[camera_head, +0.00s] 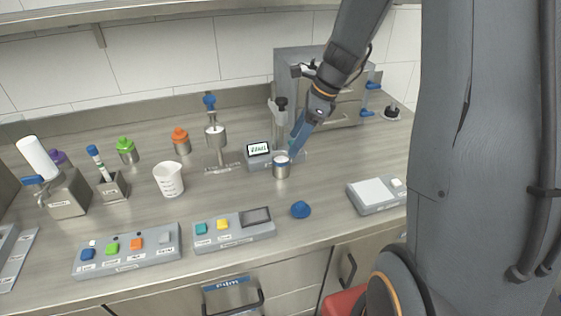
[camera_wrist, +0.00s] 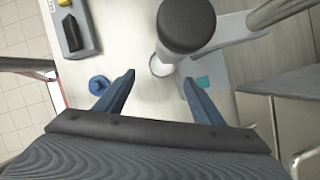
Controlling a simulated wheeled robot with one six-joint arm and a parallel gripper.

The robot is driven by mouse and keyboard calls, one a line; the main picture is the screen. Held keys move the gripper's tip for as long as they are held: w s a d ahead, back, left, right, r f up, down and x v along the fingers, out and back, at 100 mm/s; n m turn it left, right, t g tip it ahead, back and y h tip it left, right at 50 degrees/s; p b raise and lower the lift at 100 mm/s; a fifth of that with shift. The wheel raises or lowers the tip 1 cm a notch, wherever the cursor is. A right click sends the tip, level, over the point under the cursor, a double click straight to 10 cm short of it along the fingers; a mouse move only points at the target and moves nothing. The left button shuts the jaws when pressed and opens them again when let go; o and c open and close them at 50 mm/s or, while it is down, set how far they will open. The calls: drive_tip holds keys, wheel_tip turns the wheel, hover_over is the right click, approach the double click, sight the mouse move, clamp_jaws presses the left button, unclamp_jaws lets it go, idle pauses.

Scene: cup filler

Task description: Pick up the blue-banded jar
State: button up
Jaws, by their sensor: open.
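The blue-banded jar (camera_head: 281,170) is a small metal jar with a blue band near its top. It stands upright on the counter in front of a small device with a display. My gripper (camera_head: 294,151) reaches down from the upper right, with its blue fingers just above and behind the jar's rim in the head view. In the wrist view my gripper (camera_wrist: 158,80) is open, with nothing clearly held between the fingers. A pale round rim shows just beyond the fingertips, partly hidden by a black knob; I cannot tell if it is the jar.
The display device (camera_head: 258,149) and its black-topped post (camera_head: 281,104) stand close behind the jar. A blue lid (camera_head: 301,210) lies in front and also shows in the wrist view (camera_wrist: 98,85). A button panel (camera_head: 234,231) and a scale (camera_head: 374,194) sit near the front edge.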

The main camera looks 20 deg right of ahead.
sight(281, 165)
drive_tip(key=shift+p+x, duration=0.9)
drive_tip(key=shift+x, duration=2.6)
drive_tip(key=shift+w, duration=0.15)
drive_tip(key=c, duration=1.6)
drive_tip(key=shift+o, duration=0.2)
drive_tip(key=shift+r, duration=0.2)
